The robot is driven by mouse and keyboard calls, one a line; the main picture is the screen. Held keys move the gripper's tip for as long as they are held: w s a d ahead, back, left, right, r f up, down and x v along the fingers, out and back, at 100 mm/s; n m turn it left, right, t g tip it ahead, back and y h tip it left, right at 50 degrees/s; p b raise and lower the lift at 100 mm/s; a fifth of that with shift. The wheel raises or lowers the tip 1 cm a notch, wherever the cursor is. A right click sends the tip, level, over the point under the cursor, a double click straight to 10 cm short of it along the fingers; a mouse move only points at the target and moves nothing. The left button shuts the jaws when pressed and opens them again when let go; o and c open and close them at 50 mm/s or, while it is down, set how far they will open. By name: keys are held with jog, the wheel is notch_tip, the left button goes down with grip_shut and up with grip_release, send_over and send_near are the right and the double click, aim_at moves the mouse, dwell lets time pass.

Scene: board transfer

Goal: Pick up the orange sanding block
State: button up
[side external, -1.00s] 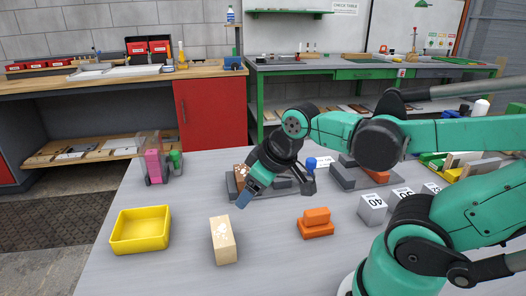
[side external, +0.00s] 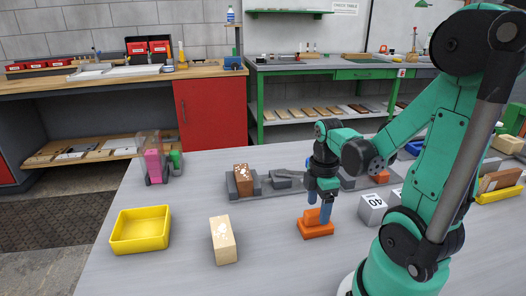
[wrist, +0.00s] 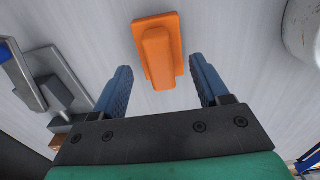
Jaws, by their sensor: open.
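The orange sanding block (side external: 313,226) has a wide base and a narrower raised grip, and sits flat on the grey table. My gripper (side external: 319,212) points down at it, with the blue fingers at the block's grip in the side external view. In the wrist view the gripper (wrist: 160,88) is open, and the sanding block (wrist: 158,52) lies between and just beyond the two fingertips. No contact is clear. The fingers hide part of the block in the side external view.
A wooden block (side external: 223,241) and a yellow tray (side external: 140,246) stand to the left. Grey weight blocks (side external: 372,209) are close on the right. Grey fixtures, one with a brown block (side external: 243,180), lie behind. The table front is clear.

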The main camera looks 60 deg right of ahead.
jog(key=shift+f, duration=1)
grip_shut()
